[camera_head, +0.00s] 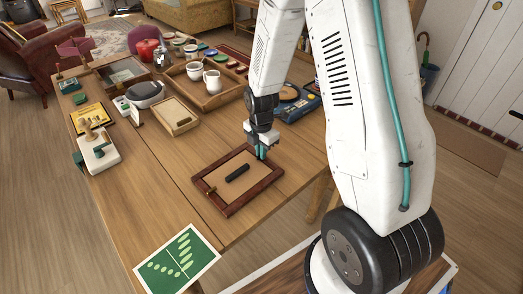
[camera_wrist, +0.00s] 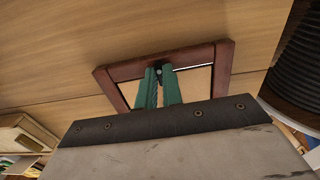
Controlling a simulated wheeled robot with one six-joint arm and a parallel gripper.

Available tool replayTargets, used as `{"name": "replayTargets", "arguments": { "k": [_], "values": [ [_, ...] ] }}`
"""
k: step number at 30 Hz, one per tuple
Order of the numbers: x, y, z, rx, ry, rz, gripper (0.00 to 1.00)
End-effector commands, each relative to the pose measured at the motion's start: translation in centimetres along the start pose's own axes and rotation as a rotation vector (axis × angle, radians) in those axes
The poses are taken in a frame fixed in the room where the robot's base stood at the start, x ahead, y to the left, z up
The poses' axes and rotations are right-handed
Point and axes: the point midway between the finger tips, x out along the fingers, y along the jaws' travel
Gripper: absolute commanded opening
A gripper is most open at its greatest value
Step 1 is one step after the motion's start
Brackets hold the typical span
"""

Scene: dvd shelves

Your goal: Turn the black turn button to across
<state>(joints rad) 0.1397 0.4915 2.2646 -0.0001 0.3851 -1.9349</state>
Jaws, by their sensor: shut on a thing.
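A dark red-brown wooden frame (camera_head: 207,172) with a tan panel lies flat near the table's front edge. It also shows in the wrist view (camera_wrist: 208,55). My gripper (camera_head: 261,156) is down at the frame's far right rim, away from the black bar (camera_head: 238,173) on the panel. In the wrist view my gripper's green fingers (camera_wrist: 160,75) reach the rim, shut on a small dark piece (camera_wrist: 159,69), which looks like the black turn button. The fingers hide most of it, so I cannot tell its angle.
A green and white card (camera_head: 176,262) lies at the table's front corner. A small wooden tray (camera_head: 160,128), a larger tray with white mugs (camera_head: 212,82) and a blue case (camera_head: 300,108) stand farther back. Bare table lies left of the frame.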

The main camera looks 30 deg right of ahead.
Motion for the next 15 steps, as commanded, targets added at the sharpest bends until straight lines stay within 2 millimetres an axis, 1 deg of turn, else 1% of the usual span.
{"name": "replayTargets", "arguments": {
  "k": [9,10,12,15],
  "values": [
    [-0.02,0.01,0.0,-0.001,0.0,0.0,0.0],
    [-0.02,0.01,0.0,0.0,0.0,0.0,0.13],
    [-0.02,0.01,0.0,0.0,0.0,0.0,0.3],
    [-0.01,0.01,0.0,0.0,0.0,0.0,0.3]
  ]
}}
